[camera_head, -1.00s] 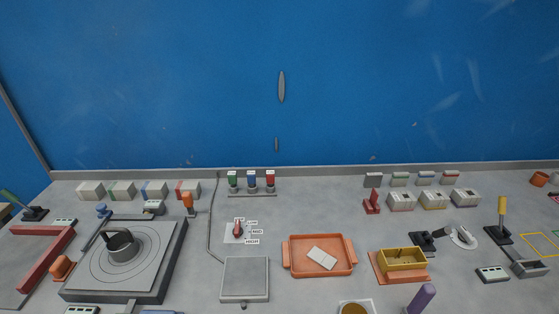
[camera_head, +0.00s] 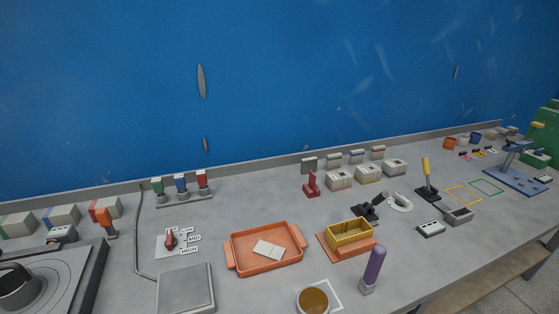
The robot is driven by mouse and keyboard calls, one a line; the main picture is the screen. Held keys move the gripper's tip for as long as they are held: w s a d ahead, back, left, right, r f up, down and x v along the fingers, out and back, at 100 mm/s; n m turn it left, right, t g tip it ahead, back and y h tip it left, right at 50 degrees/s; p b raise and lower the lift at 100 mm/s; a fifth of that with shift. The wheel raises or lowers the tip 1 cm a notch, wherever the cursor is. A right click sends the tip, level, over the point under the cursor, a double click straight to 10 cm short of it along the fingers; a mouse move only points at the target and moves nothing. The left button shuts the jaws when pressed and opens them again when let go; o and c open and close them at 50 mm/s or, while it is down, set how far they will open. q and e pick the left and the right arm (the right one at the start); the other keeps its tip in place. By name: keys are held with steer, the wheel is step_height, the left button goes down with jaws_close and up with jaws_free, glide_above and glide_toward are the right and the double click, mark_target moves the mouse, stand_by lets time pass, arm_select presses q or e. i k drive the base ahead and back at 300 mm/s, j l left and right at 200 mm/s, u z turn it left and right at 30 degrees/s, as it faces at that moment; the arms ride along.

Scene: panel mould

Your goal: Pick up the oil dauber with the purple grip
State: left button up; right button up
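The oil dauber with the purple grip (camera_head: 374,266) stands upright near the front of the bench, right of centre in the head view. Its small grey base (camera_head: 367,287) shows below the grip. It stands just right of a round dish of brown liquid (camera_head: 313,300). Neither of my grippers shows in the head view.
A yellow box (camera_head: 350,233) on an orange base stands behind the dauber. An orange tray (camera_head: 265,262) with a white piece lies to the left. A yellow-handled tool (camera_head: 427,180) stands to the right. The bench front right of the dauber is mostly clear.

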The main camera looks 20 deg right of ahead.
mark_target(367, 285)
steer(key=l+z, duration=0.25)
steer(key=z, duration=0.2)
steer(key=k+l+z, duration=0.1)
steer(key=l+z, duration=0.15)
steer(key=z, duration=0.2)
